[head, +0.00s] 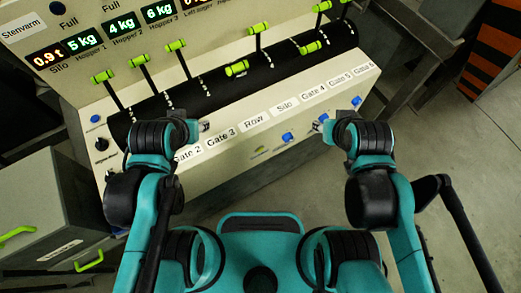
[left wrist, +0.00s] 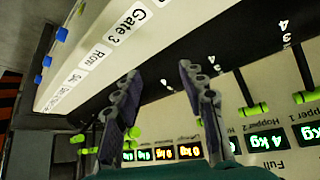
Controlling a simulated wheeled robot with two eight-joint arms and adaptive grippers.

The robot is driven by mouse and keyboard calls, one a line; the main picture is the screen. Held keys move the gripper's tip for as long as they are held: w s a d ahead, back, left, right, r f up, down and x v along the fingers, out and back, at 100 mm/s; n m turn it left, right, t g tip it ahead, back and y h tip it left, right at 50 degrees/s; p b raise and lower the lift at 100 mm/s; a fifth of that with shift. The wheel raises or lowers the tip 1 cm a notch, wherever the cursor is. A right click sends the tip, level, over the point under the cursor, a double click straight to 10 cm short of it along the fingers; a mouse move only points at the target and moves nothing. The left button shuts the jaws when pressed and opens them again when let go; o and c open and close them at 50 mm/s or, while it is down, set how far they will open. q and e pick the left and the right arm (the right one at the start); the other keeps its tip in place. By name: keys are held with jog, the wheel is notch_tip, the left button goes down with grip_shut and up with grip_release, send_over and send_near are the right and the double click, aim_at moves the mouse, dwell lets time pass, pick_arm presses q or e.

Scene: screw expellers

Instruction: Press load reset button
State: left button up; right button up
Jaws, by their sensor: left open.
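The control panel (head: 235,160) carries several blue buttons: one at its left end (head: 95,118), others along the front face, such as one below the Silo label (head: 288,137) and one at the right (head: 356,101). I cannot read which is load reset. My left gripper (head: 204,126) is over the panel's front edge near the Gate 3 label. In the left wrist view its two fingers (left wrist: 160,88) are apart with nothing between them, and blue buttons (left wrist: 62,34) show at upper left. My right gripper (head: 319,123) is by the front face near a blue button; its opening is unclear.
Several green-handled levers (head: 176,46) rise from the black slotted strip. Lit displays (head: 122,24) stand behind them. A black knob (head: 101,144) is at the panel's left end. A grey cabinet (head: 40,190) with green handles stands at left. Floor at the right is mostly clear.

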pick_arm(q)
grip_shut()
dwell(1.3)
